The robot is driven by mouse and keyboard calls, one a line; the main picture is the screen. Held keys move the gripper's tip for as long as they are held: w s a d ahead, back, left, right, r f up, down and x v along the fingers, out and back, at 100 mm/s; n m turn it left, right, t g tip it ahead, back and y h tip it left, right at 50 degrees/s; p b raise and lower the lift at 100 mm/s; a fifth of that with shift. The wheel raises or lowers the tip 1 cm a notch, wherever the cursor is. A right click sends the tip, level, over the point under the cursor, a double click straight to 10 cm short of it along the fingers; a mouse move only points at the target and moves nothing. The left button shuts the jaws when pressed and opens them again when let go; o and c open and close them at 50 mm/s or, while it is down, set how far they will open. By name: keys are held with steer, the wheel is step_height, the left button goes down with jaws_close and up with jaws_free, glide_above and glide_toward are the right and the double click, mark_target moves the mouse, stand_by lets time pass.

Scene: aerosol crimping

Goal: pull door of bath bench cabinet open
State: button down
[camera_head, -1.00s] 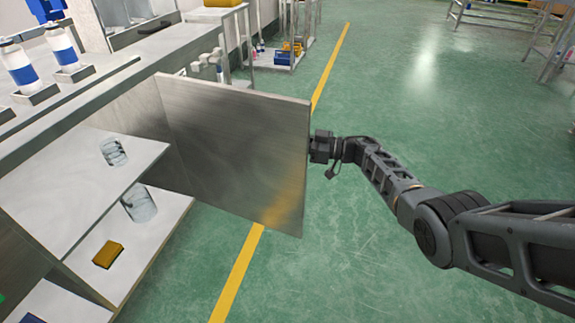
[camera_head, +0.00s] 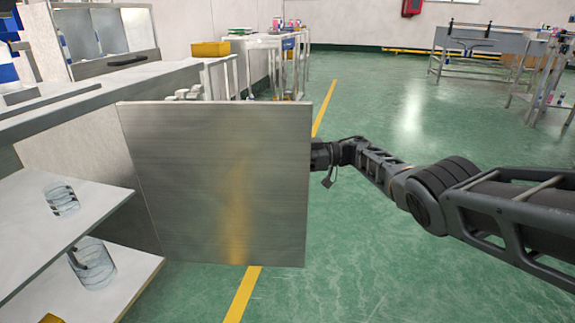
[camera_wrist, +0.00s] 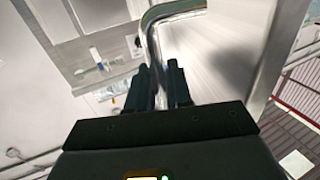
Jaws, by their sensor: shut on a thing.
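The cabinet door (camera_head: 220,185) is a flat brushed-metal panel. It stands swung wide open, out from the bench cabinet (camera_head: 75,215), whose inside shows shelves. My gripper (camera_head: 320,156) is at the door's free right edge in the head view, with its fingers hidden behind the panel. In the wrist view my gripper (camera_wrist: 162,78) has its two dark fingers on either side of a bent metal handle (camera_wrist: 152,45), shut on it. The door's face (camera_wrist: 215,50) shows beside the handle.
Glass jars (camera_head: 90,262) stand on the cabinet shelves. The bench top (camera_head: 110,90) runs along the left. A cart with a yellow box (camera_head: 210,49) is behind the door. Green floor (camera_head: 400,255) is open below and around my arm.

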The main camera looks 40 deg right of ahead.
steer(key=shift+w, duration=0.2)
stand_by(0.3)
steer(key=c, duration=1.2)
jaws_free()
steer(key=shift+b+v, duration=0.65)
steer(key=shift+v, duration=3.25)
